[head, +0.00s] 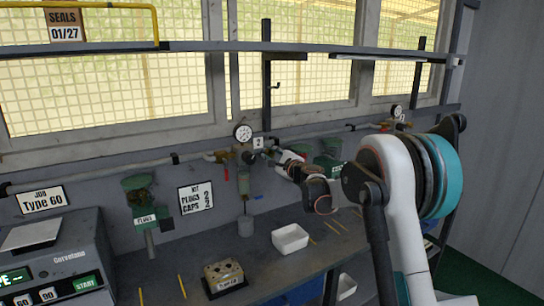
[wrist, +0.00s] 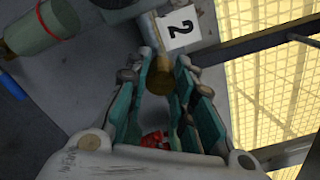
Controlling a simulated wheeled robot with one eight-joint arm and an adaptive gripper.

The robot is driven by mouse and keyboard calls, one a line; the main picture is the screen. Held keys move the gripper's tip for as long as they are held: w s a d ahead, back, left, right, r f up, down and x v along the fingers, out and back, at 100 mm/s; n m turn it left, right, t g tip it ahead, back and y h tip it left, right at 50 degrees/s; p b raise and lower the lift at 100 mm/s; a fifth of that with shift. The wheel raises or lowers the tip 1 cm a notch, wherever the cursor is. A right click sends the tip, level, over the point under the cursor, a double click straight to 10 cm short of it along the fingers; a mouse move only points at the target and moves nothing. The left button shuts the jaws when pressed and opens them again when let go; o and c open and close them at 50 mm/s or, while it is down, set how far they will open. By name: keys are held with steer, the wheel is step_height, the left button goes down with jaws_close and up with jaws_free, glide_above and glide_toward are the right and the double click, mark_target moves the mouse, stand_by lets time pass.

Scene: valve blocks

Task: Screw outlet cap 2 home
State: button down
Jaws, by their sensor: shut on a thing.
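A brass-coloured cap-like piece (wrist: 160,76) sits between my fingertips in the wrist view, lined up with the end of the grey valve body beside the white "2" tag (wrist: 179,27). My gripper (wrist: 156,72) is shut on it, with teal-padded fingers on either side. In the head view my gripper (head: 265,158) reaches from the right to the valve block under the "2" tag (head: 258,142) and its round gauge (head: 243,132). The fingers hide the joint there, and I cannot tell how far the cap is seated.
A white tray (head: 290,239) and a brown block (head: 224,278) stand on the bench. A green hopper labelled PLUGS (head: 139,187) stands left, a grey START machine (head: 60,262) at far left. Pipe and wall shelf run close around the valve.

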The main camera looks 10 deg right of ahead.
steer(key=shift+f+m, duration=0.1)
steer(key=shift+m, duration=0.7)
steer(key=c, duration=1.3)
jaws_free()
steer(key=shift+d, duration=0.1)
steer(key=shift+c, duration=0.2)
steer(key=shift+s, duration=0.15)
steer(key=v, duration=1.1)
steer(key=shift+s, duration=0.35)
steer(key=shift+d, duration=0.1)
